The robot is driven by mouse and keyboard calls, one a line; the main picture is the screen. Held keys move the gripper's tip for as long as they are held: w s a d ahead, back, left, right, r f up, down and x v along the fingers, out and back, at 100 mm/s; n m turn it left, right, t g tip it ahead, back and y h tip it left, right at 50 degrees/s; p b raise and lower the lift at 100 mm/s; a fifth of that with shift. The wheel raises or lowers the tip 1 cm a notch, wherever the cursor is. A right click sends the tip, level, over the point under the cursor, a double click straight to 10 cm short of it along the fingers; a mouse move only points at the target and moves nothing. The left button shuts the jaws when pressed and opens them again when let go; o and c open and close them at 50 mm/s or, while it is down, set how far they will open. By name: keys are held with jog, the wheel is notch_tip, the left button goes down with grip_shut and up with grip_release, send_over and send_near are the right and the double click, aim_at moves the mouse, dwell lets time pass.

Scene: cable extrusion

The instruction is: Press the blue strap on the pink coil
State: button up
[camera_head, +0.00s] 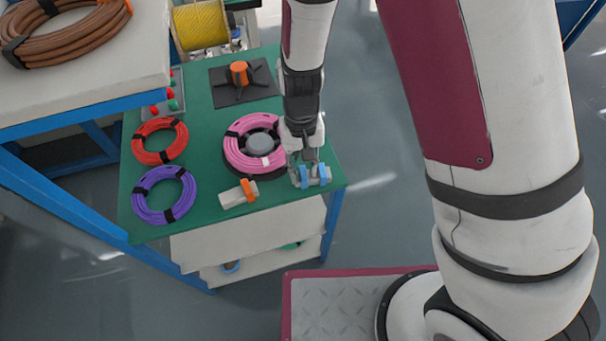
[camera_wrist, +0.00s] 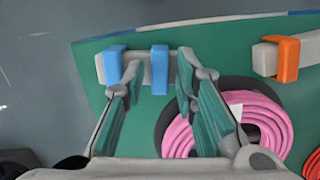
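The pink coil (camera_head: 250,148) lies on the green tabletop around a grey hub, with black bands and one pale band on it; it also shows in the wrist view (camera_wrist: 266,112), partly behind my right finger. A grey bar with two blue straps (camera_head: 315,176) lies near the table's front right corner. In the wrist view, one blue strap (camera_wrist: 160,70) shows between my fingertips and the other (camera_wrist: 114,66) lies left of them. My gripper (camera_head: 303,163) points down at the bar, beside the coil. Its fingers (camera_wrist: 158,68) are spread; contact with the bar is unclear.
A similar bar with an orange strap (camera_head: 240,193) lies left of the blue one. Red (camera_head: 160,141) and purple (camera_head: 164,194) coils lie at the left. A black stand with an orange knob (camera_head: 240,75) stands behind. A higher bench with a brown coil (camera_head: 66,36) flanks the left.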

grip_shut()
notch_tip(320, 180, up, 8)
jog(key=p, duration=0.5)
dwell(0.3)
